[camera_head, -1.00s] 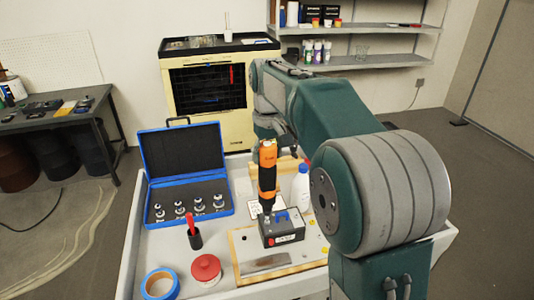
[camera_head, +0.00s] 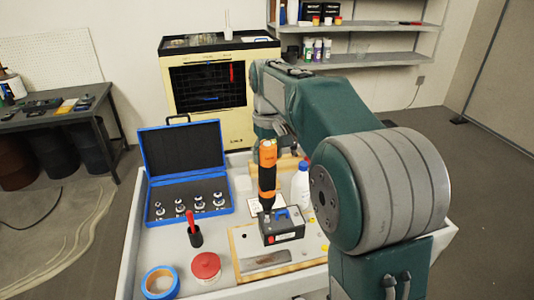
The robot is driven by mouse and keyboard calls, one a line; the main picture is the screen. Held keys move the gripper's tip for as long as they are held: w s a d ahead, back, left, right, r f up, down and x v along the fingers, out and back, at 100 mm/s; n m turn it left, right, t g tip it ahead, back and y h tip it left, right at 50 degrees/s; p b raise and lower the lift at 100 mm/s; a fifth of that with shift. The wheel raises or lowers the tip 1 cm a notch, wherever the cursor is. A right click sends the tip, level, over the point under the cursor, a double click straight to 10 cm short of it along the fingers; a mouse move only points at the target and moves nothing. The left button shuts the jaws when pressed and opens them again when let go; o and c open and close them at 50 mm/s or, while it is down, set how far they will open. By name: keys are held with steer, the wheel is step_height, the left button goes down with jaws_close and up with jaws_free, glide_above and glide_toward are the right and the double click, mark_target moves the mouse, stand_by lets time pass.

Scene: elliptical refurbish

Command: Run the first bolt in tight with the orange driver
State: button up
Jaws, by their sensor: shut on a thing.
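The orange driver (camera_head: 267,168) stands about upright, with its tip down at the left end of a dark grey box with a blue handle (camera_head: 284,224). The box sits on a wooden board (camera_head: 243,247) on the cart. My gripper (camera_head: 279,146) is at the upper part of the driver and shut on it; its fingers are small and partly hidden. The first bolt cannot be made out under the driver's tip, and I cannot tell how deep it sits.
An open blue case (camera_head: 233,190) with several metal pieces lies behind left on the cart (camera_head: 222,232). A white bottle (camera_head: 300,184) stands right of the driver.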

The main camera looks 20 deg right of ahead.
steer(key=shift+f, duration=0.35)
stand_by(1.1)
steer(key=shift+r, duration=4.55)
